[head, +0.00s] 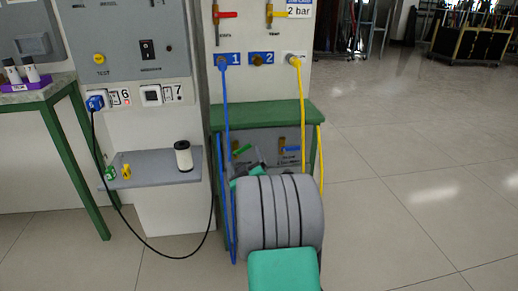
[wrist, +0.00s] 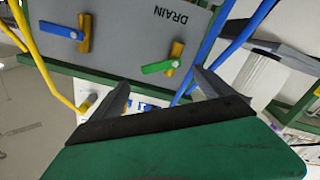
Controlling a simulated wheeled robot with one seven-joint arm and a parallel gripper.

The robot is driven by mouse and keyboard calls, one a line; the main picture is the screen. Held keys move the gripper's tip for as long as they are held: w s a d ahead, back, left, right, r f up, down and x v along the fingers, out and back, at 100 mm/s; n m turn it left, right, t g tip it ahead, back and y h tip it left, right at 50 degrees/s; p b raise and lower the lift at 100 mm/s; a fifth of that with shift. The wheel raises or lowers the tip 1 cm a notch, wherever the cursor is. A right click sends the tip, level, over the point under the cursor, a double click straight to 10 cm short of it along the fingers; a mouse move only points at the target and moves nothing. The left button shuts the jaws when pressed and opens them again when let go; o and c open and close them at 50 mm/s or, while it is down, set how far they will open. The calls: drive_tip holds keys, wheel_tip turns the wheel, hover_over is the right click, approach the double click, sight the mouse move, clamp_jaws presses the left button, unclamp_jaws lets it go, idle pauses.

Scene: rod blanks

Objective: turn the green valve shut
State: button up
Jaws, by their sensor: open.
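The green valve (wrist: 160,67) has a green lever on a brass body, on a grey panel beside the word DRAIN. The wrist view shows the panel upside down. In the head view the green lever (head: 243,150) shows below the green bench top, just above my arm. My gripper (wrist: 163,92) is open and empty, its two fingers pointing toward the panel. The green lever appears between and beyond the fingertips, with no visible contact. In the head view my arm largely hides the gripper.
A blue-handled valve (wrist: 62,30) sits beside the green one on the same panel. Blue hose (head: 225,130) and yellow hose (head: 301,110) hang in front of the bench (head: 270,114). Open floor lies right.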

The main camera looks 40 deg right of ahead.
sight(242, 150)
drive_tip(key=b+x, duration=0.2)
drive_tip(key=x, duration=0.4)
drive_tip(key=shift+w+d+f, duration=0.15)
drive_tip(key=shift+w, duration=0.25)
drive_tip(key=shift+w+d, duration=0.2)
drive_tip(key=shift+w, duration=0.15)
drive_tip(key=shift+c, duration=0.2)
drive_tip(key=c, duration=1.3)
